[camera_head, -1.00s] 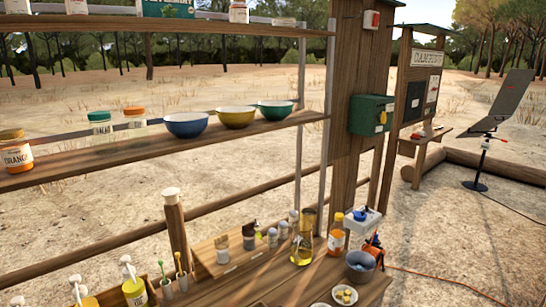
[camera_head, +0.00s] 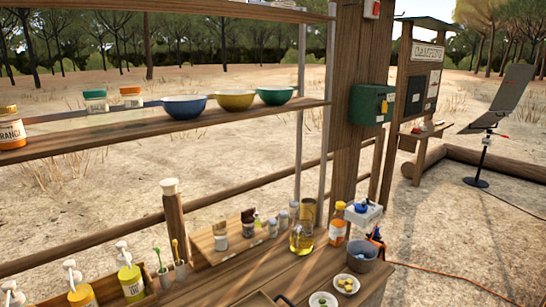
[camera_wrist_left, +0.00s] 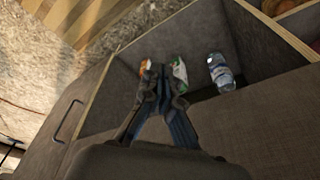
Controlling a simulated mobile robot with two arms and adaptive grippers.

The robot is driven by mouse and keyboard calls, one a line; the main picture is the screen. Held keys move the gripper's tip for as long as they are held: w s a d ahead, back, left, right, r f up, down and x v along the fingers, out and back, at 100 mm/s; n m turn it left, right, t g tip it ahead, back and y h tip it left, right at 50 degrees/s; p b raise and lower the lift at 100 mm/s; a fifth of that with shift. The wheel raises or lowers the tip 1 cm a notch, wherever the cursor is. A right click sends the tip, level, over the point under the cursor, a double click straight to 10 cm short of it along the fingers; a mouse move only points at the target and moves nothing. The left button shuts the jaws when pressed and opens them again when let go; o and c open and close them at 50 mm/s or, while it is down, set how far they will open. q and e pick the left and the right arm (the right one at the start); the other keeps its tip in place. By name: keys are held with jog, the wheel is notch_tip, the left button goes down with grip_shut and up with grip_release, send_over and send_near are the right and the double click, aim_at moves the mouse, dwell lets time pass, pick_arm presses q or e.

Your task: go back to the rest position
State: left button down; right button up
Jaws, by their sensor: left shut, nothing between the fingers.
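My left gripper (camera_wrist_left: 163,84) shows only in the left wrist view. Its fingers are shut with nothing between them. It points over an open grey compartment (camera_wrist_left: 205,40) with a light wooden edge. A clear bottle with a blue label (camera_wrist_left: 220,72) lies in the compartment, right of the fingers and apart from them. A green and white item (camera_wrist_left: 180,70) and a small orange item (camera_wrist_left: 146,67) show by the fingertips; I cannot tell whether the fingers touch them. My right gripper is in neither view.
In the head view a wooden shelf (camera_head: 130,141) carries a blue bowl (camera_head: 185,107), a yellow bowl (camera_head: 234,100) and a green bowl (camera_head: 275,96). Below, a counter holds pump bottles (camera_head: 130,280), an oil flask (camera_head: 301,240) and a grey bucket (camera_head: 367,265). A closed front with a handle (camera_wrist_left: 70,120) is at left.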

pick_arm(q)
jog(key=s+a+f+b, duration=0.1)
jog(key=s+f+b, duration=0.1)
jog(key=s+f, duration=0.6)
jog(key=s+a+f+g+b, duration=0.1)
jog(key=s+a+f+b, duration=0.1)
jog(key=s+f, duration=0.7)
notch_tip(320, 180, down, 6)
jog(key=shift+r+b, duration=0.1)
jog(key=shift+b, duration=0.4)
jog(key=shift+s, duration=0.1)
